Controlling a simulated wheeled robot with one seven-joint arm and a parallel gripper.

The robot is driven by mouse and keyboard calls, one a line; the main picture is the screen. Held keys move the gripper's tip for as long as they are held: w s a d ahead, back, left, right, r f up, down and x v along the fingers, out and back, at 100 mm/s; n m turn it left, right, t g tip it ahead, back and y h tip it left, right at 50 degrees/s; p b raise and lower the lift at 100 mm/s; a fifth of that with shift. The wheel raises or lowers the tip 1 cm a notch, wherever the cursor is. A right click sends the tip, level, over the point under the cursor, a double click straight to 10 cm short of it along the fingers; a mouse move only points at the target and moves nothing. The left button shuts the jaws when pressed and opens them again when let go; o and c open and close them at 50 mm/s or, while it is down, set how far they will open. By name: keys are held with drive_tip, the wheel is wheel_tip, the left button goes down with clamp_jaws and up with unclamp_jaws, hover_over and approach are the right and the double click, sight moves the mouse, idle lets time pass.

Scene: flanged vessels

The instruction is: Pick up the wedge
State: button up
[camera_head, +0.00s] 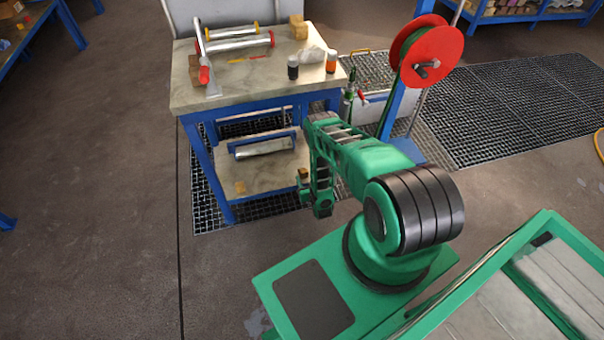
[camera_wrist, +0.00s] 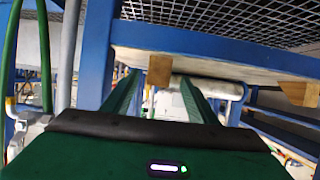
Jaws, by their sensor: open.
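A small tan wooden wedge (camera_head: 303,173) shows at the right end of the blue bench's lower shelf, partly hidden by my arm. In the wrist view, which looks upside down, a tan wedge (camera_wrist: 160,70) lies in line with the gap between my fingers. A second tan wedge (camera_head: 240,187) lies farther left on the shelf; it seems to be the one at the right of the wrist view (camera_wrist: 298,93). My gripper (camera_wrist: 158,80) is open, with its two green fingers apart on either side of the nearer wedge's line. Whether they reach it, I cannot tell.
The lower shelf (camera_head: 260,172) also holds a metal cylinder (camera_head: 263,148). A blue bench leg (camera_wrist: 97,50) stands close beside my fingers. The bench top (camera_head: 215,85) overhangs the shelf. A red reel (camera_head: 432,58) stands to the right. The floor left of the bench is clear.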

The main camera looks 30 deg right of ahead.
sight(305, 175)
drive_tip(key=shift+x, duration=3.2)
drive_tip(key=c, duration=1.1)
